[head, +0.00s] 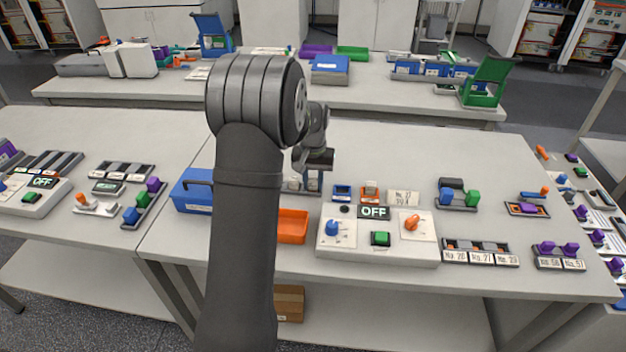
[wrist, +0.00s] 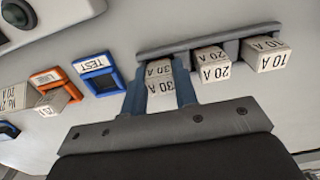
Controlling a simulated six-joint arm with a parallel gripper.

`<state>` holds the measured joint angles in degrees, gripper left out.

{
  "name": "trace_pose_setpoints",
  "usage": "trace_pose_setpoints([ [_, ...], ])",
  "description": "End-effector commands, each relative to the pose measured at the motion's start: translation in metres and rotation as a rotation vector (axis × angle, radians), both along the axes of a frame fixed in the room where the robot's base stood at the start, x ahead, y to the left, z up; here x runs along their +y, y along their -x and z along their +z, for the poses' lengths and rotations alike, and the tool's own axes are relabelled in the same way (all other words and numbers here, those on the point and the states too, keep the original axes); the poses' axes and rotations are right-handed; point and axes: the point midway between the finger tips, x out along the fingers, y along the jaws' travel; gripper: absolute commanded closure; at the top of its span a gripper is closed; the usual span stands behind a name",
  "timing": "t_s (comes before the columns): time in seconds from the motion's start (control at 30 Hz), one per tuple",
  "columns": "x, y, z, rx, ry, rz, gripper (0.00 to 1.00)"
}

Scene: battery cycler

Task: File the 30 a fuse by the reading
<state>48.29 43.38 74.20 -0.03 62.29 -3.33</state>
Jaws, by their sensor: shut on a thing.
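My gripper (wrist: 160,88) has its two blue fingers on either side of a pale fuse marked 30 A (wrist: 161,84) and is shut on it. The fuse is at the left end of a grey rack (wrist: 150,53); I cannot tell whether it is lifted from it. Fuses marked 20 A (wrist: 213,66) and 10 A (wrist: 267,53) stand in the rack to its right. A blue TEST socket (wrist: 97,72) is left of the fingers and looks empty. In the head view, my gripper (head: 313,186) is over the rack, partly hidden by my arm.
An orange socket (head: 371,196) holds a pale fuse, beside a No. 27 card (head: 403,198). The cycler box (head: 340,254) reads OFF and has knobs and a green button (head: 380,239). An orange tray (head: 292,226) and blue toolbox (head: 190,190) lie left; a numbered tray (head: 480,244) lies right.

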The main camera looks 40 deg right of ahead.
Motion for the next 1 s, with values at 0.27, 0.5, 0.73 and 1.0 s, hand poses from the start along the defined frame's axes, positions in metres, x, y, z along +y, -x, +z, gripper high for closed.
trace_pose_setpoints([
  [0.27,0.000,0.000,-0.003,0.000,0.000,0.000,0.60],
  [0.5,0.000,0.000,-0.003,0.000,0.000,0.000,0.48],
  [0.73,0.000,0.000,0.006,-0.002,0.002,0.000,0.48],
  [1.0,0.000,0.000,0.062,-0.004,0.004,0.000,0.48],
])
